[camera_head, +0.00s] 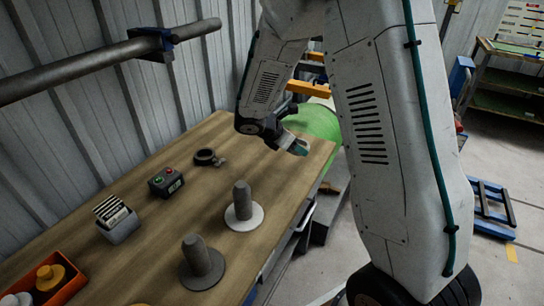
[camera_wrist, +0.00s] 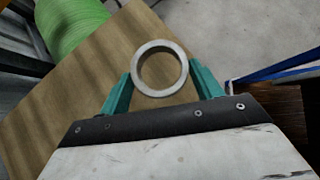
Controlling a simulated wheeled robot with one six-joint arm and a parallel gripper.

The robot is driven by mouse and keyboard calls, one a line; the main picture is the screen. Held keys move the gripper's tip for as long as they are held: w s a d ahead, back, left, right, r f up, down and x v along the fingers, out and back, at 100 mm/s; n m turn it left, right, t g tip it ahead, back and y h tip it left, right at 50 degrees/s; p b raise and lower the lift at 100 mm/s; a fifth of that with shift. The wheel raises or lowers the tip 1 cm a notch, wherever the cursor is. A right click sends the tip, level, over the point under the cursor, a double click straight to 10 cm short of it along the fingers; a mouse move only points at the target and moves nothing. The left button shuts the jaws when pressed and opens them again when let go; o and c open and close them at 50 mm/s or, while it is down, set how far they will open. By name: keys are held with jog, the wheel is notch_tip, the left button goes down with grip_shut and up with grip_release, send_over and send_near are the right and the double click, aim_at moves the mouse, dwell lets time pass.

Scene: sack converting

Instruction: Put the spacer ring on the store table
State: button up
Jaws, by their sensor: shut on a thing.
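In the wrist view a grey spacer ring (camera_wrist: 138,75) sits between the two teal fingers of my gripper (camera_wrist: 161,88), which is shut on it. Wooden table top shows below and through the ring. In the head view my gripper (camera_head: 299,148) is over the far right end of the wooden table (camera_head: 130,240). The ring cannot be made out there. The gap between ring and table is hard to judge. I cannot tell from the frames whether this table is the store table.
Two grey posts on round bases, one pale (camera_head: 243,213) and one dark (camera_head: 202,265), stand on the table. A button box (camera_head: 166,182), a black clamp ring (camera_head: 205,157), a card holder (camera_head: 116,220) and an orange bin (camera_head: 68,290) are there too. A green roll (camera_head: 318,121) lies beyond the table's end.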

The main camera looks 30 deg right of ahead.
jog(key=s+d+f+m+g+y, duration=0.2)
jog(key=s+f+m+g+y, duration=0.25)
jog(key=m, duration=0.45)
jog(key=s+d+f+m+g+y, duration=0.1)
jog(key=s+d+m+g+y, duration=0.1)
jog(key=s+m+g+y, duration=0.4)
jog(key=m+t+y, duration=0.4)
jog(key=m+t, duration=1.3)
jog(key=m, duration=1.6)
send_near(285, 159)
jog(key=shift+w+a+h, duration=0.25)
jog(key=shift+w+a, duration=0.95)
jog(key=shift+a, duration=0.05)
jog(key=f, duration=0.3)
jog(key=shift+w+f+m, duration=0.3)
jog(key=shift+w+f, duration=0.05)
